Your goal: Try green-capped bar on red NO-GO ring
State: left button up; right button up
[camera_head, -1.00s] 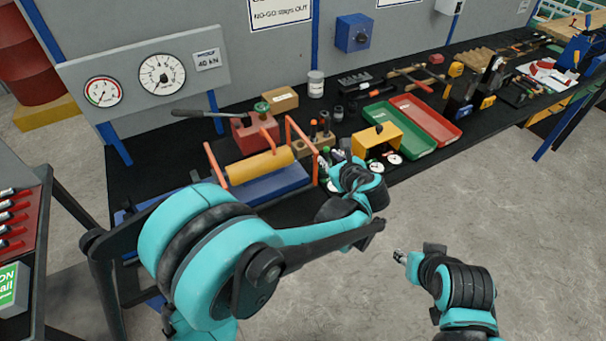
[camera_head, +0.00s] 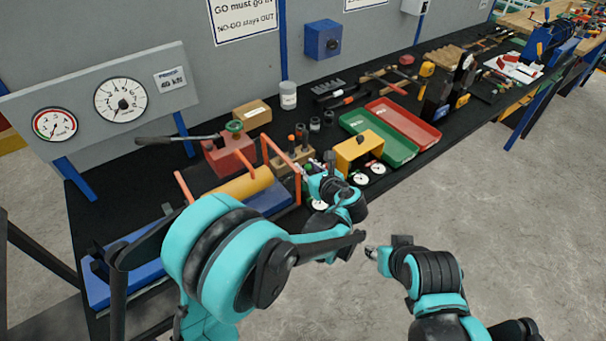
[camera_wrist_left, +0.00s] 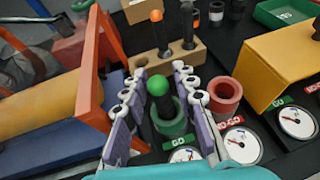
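The green-capped bar (camera_wrist_left: 158,88) stands upright in the left wrist view, its dark lower end at the green GO ring (camera_wrist_left: 172,118). My left gripper (camera_wrist_left: 160,95) has its two pale, jointed fingers on either side of the bar, with gaps visible, so it looks open around it. The red NO-GO ring (camera_wrist_left: 225,92) stands just right of the right-hand finger, apart from the bar. In the head view my left gripper (camera_head: 312,176) is low at the bench front and hides the rings. My right gripper (camera_head: 371,252) hangs in front of the bench; its fingers are too small to read.
A wooden block (camera_wrist_left: 172,65) with orange- and black-topped bars stands behind. An orange frame with a yellow roller (camera_wrist_left: 40,105) is close on the left. A yellow box (camera_head: 358,150) and dial gauges (camera_wrist_left: 297,122) are close on the right. Green (camera_head: 376,150) and red trays (camera_head: 404,135) lie beyond.

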pick_arm(q)
jog(key=shift+s+d+r, duration=0.15)
jog(key=shift+s+r, duration=0.1)
jog(key=shift+s, duration=0.1)
jog(key=shift+s+d+r, duration=0.1)
jog(key=shift+s+r, duration=0.05)
jog(key=shift+s, duration=0.1)
jog(key=c, duration=0.3)
grip_shut()
jog(key=shift+w, duration=0.15)
pick_arm(e)
jog(key=shift+s+d+r, duration=0.1)
jog(key=shift+s+d, duration=0.05)
jog(key=shift+s, duration=0.35)
